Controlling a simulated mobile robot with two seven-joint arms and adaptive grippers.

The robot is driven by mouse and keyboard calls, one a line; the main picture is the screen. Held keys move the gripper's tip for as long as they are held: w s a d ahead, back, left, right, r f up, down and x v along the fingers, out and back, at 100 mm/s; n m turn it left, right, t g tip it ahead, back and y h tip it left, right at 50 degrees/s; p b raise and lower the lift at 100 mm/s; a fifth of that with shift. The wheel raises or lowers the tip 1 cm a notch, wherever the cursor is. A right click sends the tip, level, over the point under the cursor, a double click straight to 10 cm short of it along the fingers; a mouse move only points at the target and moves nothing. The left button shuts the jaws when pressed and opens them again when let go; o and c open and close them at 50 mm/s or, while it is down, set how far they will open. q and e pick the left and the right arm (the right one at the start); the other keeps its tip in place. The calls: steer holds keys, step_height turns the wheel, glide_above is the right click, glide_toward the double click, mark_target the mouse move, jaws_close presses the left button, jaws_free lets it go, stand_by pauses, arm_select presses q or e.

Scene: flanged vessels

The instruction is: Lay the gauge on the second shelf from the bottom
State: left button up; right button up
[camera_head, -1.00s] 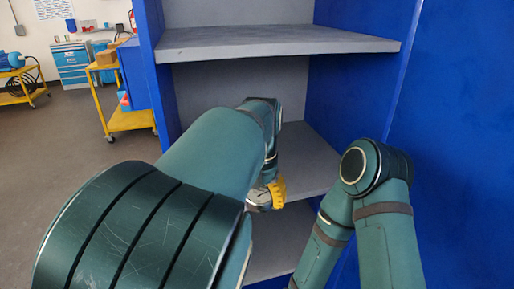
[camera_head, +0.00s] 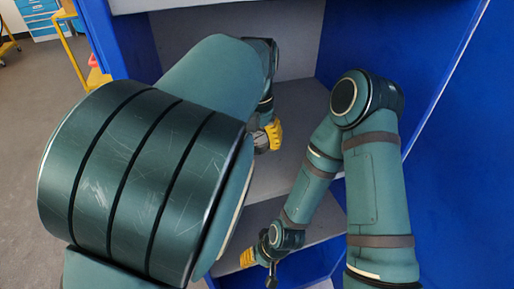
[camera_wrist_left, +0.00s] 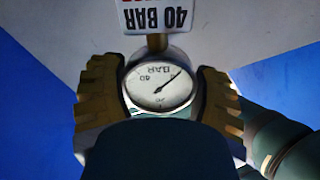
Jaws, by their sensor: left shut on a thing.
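The gauge (camera_wrist_left: 160,85) has a white round dial and a metal rim. In the left wrist view it sits between the two yellow fingers of my left gripper (camera_wrist_left: 158,92), which is shut on it. A white "40 BAR" tag (camera_wrist_left: 158,15) shows upside down beyond its brass stem. In the head view my left gripper (camera_head: 268,137) is inside the blue cabinet, over a grey shelf (camera_head: 296,160); my arm hides most of it. A lower grey shelf (camera_head: 325,222) shows below. My right gripper (camera_head: 250,258) is low, near that lower shelf's front; its jaw opening is unclear.
The blue cabinet wall (camera_head: 395,45) bounds the shelves on the right. Another grey shelf (camera_head: 160,5) crosses the top. A yellow cart (camera_head: 97,80) and a blue drawer cabinet (camera_head: 38,18) stand at the back left. Grey floor is open at left.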

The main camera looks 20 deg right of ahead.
arm_select(q)
step_height(320, 180, down, 7)
steer(key=shift+w+r+b, duration=0.1)
steer(key=shift+w+b, duration=0.05)
steer(key=shift+b, duration=0.75)
steer(key=shift+r, duration=0.1)
steer(key=o, duration=1.3)
steer(key=shift+o, duration=0.2)
step_height(320, 180, up, 8)
steer(key=shift+f+p, duration=0.25)
steer(key=shift+p, duration=1)
